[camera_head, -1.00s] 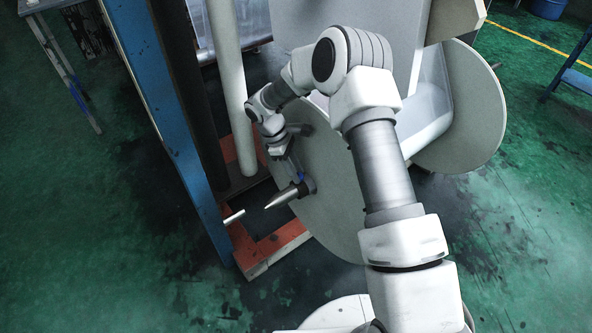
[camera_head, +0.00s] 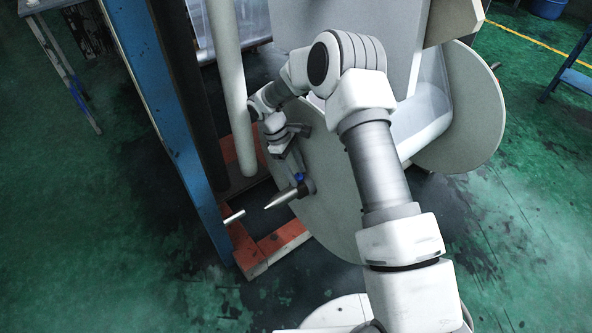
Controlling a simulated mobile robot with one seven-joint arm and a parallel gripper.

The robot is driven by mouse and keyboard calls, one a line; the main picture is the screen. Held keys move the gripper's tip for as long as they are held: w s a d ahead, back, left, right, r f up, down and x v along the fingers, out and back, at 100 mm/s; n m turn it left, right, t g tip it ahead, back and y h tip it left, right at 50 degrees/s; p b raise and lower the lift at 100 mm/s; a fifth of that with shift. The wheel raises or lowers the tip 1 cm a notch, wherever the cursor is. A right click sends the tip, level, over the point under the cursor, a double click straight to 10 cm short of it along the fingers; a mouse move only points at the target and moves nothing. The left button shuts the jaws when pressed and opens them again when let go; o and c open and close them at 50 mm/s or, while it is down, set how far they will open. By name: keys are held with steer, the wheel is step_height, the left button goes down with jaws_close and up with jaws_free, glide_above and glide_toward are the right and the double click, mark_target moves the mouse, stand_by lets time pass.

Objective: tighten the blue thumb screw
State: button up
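The blue thumb screw (camera_head: 299,178) shows as a small blue spot on the dark collar (camera_head: 306,187) of a pointed metal shaft (camera_head: 283,198). The shaft sticks out from a large grey disc (camera_head: 335,205). My gripper (camera_head: 294,168) is just above the screw, pointing down toward it. The fingers are small and partly hidden by the gripper body. I cannot tell whether they touch the screw or whether they are open or shut.
A blue upright beam (camera_head: 170,120) and a pale vertical roller (camera_head: 232,90) stand left of my arm. An orange and white base frame (camera_head: 270,243) lies below the shaft. A second disc (camera_head: 470,110) is at the right. Green floor is open at the left.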

steer(key=p+v, duration=0.5)
steer(key=v, duration=1.2)
steer(key=shift+r, duration=0.15)
